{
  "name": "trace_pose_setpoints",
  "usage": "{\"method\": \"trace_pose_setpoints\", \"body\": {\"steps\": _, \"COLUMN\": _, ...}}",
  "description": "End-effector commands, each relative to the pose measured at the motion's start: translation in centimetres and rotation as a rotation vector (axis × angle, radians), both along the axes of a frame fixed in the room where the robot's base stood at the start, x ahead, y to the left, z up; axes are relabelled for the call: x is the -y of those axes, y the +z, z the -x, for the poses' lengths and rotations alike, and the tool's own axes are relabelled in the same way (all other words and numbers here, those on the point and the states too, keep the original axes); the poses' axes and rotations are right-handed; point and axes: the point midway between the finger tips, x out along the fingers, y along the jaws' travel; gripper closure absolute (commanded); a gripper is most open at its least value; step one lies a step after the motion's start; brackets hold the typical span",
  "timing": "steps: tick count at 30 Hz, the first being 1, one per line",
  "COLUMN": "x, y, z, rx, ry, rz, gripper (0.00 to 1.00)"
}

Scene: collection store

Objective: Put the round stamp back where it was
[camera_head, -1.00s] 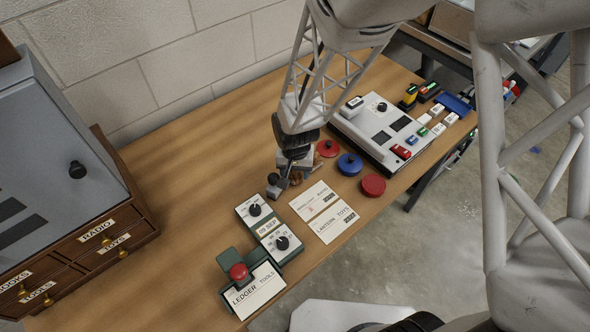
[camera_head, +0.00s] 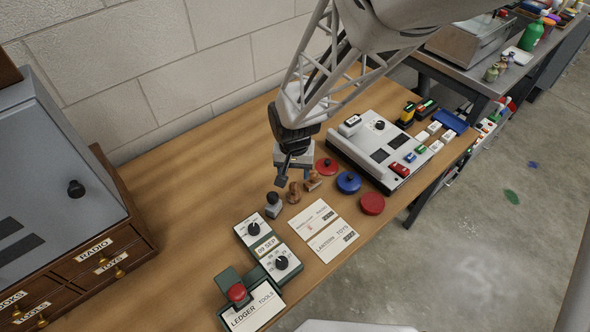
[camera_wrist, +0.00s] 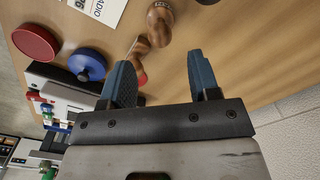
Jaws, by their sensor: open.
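Two stamps with turned wooden handles stand close together on the desk: a left wooden stamp (camera_head: 293,193) and a right wooden stamp (camera_head: 313,181). In the wrist view, one wooden stamp (camera_wrist: 160,20) shows at the top and the other (camera_wrist: 141,48) is just beyond my fingers. I cannot tell which is the round one; their undersides are hidden. A grey stamp with a black knob (camera_head: 273,206) stands to their left. My gripper (camera_head: 294,174) is open and empty above and behind the wooden stamps, and its blue fingers (camera_wrist: 159,68) are apart.
Two printed cards (camera_head: 320,228) lie in front. A grey control box (camera_head: 381,145) stands at right; a drawer cabinet (camera_head: 95,262) at left. Bare desk (camera_head: 185,185) lies between.

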Motion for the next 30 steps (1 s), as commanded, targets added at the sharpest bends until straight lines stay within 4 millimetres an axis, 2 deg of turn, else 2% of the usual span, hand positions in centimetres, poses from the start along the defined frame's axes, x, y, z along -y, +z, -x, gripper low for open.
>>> {"method": "trace_pose_setpoints", "body": {"steps": 3, "x": 0.0, "y": 1.7, "z": 0.0, "rx": 0.002, "ry": 0.0, "rz": -0.001, "gripper": 0.44}}
{"method": "trace_pose_setpoints", "body": {"steps": 9, "x": 0.0, "y": 3.3, "z": 0.0, "rx": 0.001, "ry": 0.0, "rz": 0.0, "gripper": 0.44}}
{"method": "trace_pose_setpoints", "body": {"steps": 30, "x": 0.0, "y": 3.7, "z": 0.0, "rx": 0.0, "ry": 0.0, "rz": 0.0, "gripper": 0.44}}
